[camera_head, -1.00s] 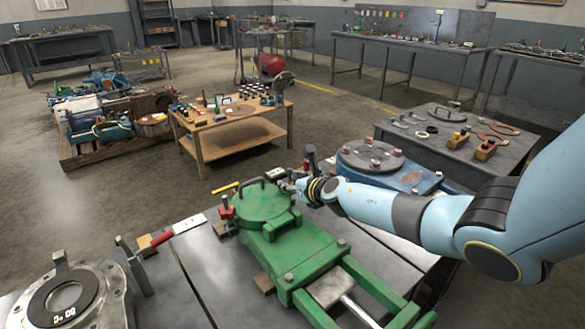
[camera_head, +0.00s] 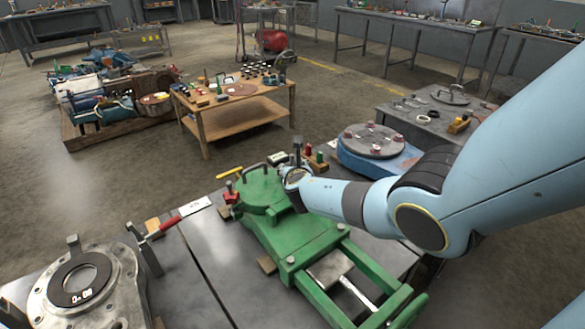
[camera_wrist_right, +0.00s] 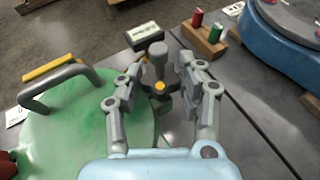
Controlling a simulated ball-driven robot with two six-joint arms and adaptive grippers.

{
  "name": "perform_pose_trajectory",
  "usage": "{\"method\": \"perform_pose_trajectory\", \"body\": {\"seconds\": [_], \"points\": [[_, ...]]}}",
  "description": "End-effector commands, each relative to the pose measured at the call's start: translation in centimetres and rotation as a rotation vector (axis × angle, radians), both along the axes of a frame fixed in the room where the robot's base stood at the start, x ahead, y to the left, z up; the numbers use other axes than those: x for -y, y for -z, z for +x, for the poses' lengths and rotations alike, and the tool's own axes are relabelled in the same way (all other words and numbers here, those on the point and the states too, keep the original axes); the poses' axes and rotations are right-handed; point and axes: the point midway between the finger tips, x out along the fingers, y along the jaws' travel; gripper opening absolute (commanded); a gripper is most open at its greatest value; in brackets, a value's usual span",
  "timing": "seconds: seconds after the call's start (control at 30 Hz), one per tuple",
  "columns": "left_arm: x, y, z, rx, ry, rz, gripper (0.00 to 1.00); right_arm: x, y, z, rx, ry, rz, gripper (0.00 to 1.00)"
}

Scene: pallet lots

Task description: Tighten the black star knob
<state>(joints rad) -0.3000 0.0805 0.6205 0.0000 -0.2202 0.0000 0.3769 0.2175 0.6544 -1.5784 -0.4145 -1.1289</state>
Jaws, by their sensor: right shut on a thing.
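The black star knob (camera_wrist_right: 157,75) looks dark grey in the right wrist view, with a yellow mark near its hub. It sits at the edge of the round lid of a green cast body (camera_head: 262,190). My right gripper (camera_wrist_right: 160,84) has one finger on each side of the knob and is shut on it. In the head view my right gripper (camera_head: 297,180) is at the lid's right edge, and its wrist hides most of the knob. The lid has a grey arched handle (camera_wrist_right: 62,85). My left gripper is not in view.
Close by are a red clamp (camera_head: 230,190), a yellow bar (camera_head: 230,172), a wooden block with red and green pegs (camera_wrist_right: 204,35) and a blue flanged unit (camera_head: 352,160). A grey flange (camera_head: 110,300) and a red-handled clamp (camera_head: 162,228) stand left.

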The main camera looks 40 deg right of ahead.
Motion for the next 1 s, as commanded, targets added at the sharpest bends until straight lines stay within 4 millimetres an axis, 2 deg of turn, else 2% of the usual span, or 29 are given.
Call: {"method": "perform_pose_trajectory", "body": {"seconds": [0.17, 0.2, 0.37, 0.77, 1.0], "points": [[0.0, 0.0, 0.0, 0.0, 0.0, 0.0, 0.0, -0.1, -0.1, 0.1, 0.002, -0.002, 0.001, 0.06], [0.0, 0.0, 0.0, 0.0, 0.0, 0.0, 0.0, -0.1, -0.1, 0.1, 0.002, -0.002, 0.001, 0.4], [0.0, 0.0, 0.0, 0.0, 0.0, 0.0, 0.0, -0.1, -0.1, 0.1, 0.001, -0.003, 0.0, 0.61], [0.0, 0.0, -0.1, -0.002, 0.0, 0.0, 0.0, -0.3, -0.1, -0.3, 0.002, -0.002, -0.001, 0.62], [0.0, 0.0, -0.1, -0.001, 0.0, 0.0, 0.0, -1.7, -1.0, -2.3, 0.003, -0.003, 0.003, 0.62]]}}
